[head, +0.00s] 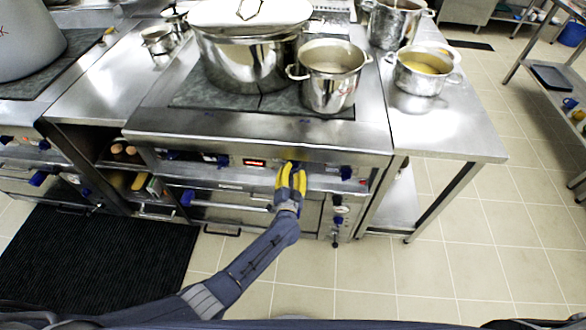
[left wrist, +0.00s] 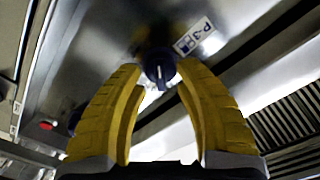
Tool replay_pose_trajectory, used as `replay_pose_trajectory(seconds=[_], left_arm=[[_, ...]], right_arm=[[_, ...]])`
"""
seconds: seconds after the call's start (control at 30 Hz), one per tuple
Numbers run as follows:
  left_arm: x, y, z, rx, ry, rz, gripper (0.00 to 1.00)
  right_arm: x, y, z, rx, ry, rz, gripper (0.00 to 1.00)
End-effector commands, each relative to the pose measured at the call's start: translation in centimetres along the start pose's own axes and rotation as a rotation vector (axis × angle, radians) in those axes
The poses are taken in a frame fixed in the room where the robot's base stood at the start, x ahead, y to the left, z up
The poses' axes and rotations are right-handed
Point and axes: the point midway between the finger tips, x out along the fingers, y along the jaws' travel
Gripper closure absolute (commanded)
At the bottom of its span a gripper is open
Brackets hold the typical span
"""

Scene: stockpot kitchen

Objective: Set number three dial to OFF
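The stove front panel (head: 270,152) holds several dark blue dials, among them one left of the red display (head: 222,160) and one further right (head: 346,173). My left gripper (head: 290,166) has yellow fingers and is up against this panel, right of the display. In the left wrist view a dark round dial (left wrist: 160,68) with a light pointer line sits between the tips of my left gripper (left wrist: 161,68). The fingers are spread on both sides of it, with small gaps seemingly left. A tilted label reading P-3 (left wrist: 194,37) is beside it. My right gripper is out of view.
A large lidded stockpot (head: 250,55) and a smaller pot (head: 330,75) stand on the cooktop above. A pot of yellow liquid (head: 423,70) stands on the steel side table (head: 450,130). An oven handle (head: 240,207) runs below the panel.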

Motion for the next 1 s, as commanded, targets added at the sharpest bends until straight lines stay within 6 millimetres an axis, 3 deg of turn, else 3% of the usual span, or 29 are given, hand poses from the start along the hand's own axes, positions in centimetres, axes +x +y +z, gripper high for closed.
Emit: replay_pose_trajectory(seconds=[0.2,0.63,0.93,1.0], left_arm=[[1.2,0.0,0.0,0.000,-0.001,0.000,0.68],[1.5,-0.1,0.0,0.000,0.000,0.000,0.65],[1.5,-0.1,0.0,0.001,0.000,0.000,0.99],[1.5,-0.1,0.0,0.001,0.000,0.000,1.00]], right_arm=[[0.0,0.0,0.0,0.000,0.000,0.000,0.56],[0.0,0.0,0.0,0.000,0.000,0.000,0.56],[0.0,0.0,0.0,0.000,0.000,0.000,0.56],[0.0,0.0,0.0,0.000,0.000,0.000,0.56]])
